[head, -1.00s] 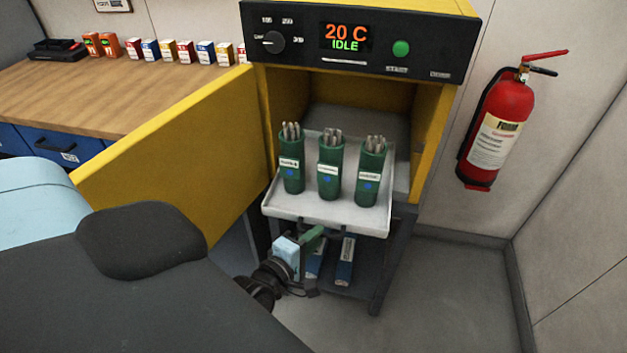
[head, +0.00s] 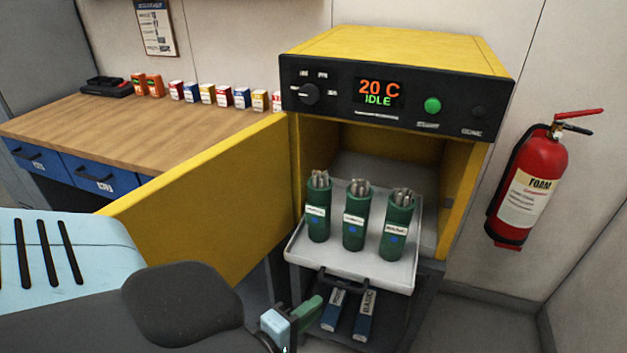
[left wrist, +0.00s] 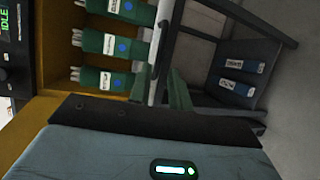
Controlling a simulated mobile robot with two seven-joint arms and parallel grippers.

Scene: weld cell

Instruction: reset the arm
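My left gripper (head: 306,312) shows at the bottom of the head view, a light-blue body with green fingers, beside and below the front of the pulled-out tray. Three green canisters of rods stand upright on the tray: left (head: 318,222), middle (head: 355,229), right (head: 396,240). My right gripper is in neither view.
The yellow oven (head: 400,48) reads 20 C, IDLE. Its door (head: 205,190) stands open to the left, near my left arm. Blue boxes (head: 364,315) lie on the shelf below. A fire extinguisher (head: 527,190) hangs at right; a wooden bench (head: 130,128) stands at left.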

